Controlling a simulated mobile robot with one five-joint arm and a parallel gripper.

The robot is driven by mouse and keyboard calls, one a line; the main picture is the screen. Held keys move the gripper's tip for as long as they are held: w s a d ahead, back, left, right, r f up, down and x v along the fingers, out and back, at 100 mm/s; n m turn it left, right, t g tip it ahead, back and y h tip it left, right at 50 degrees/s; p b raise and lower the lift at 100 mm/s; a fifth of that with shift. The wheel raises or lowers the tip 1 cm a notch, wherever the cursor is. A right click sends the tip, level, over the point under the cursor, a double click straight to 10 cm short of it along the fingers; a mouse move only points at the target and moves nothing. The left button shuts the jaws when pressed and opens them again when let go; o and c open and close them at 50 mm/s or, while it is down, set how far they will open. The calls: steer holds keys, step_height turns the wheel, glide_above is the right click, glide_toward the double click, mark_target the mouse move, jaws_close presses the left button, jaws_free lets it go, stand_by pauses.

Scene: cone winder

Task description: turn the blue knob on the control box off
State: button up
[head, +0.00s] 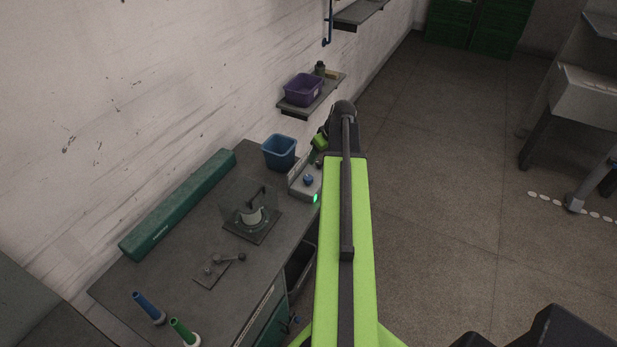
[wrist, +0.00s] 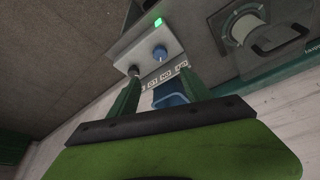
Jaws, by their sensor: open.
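The control box (head: 299,184) is a grey box at the right end of the workbench, with a green lamp (head: 315,198) lit on its front. The blue knob (head: 308,180) sits on its top. In the wrist view the blue knob (wrist: 160,53) stands on the pale box face, beside a small dark knob (wrist: 133,71) and near the lit green lamp (wrist: 158,22). My gripper (wrist: 155,82) is open, its two green fingers apart and pointing at the box. The knob appears beyond the fingertips, roughly between them; contact cannot be told. In the head view my arm hides most of the gripper.
A blue bin (head: 280,151) stands behind the box. A clear-covered device (head: 250,215) and a long green case (head: 178,205) are on the bench. A wall shelf (head: 322,100) holds a purple bin (head: 303,89).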

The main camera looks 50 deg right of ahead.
mark_target(308, 177)
steer(key=b+x, duration=1.5)
steer(key=x, duration=0.2)
steer(key=shift+s+a+f, duration=0.1)
steer(key=shift+f, duration=0.05)
jaws_close()
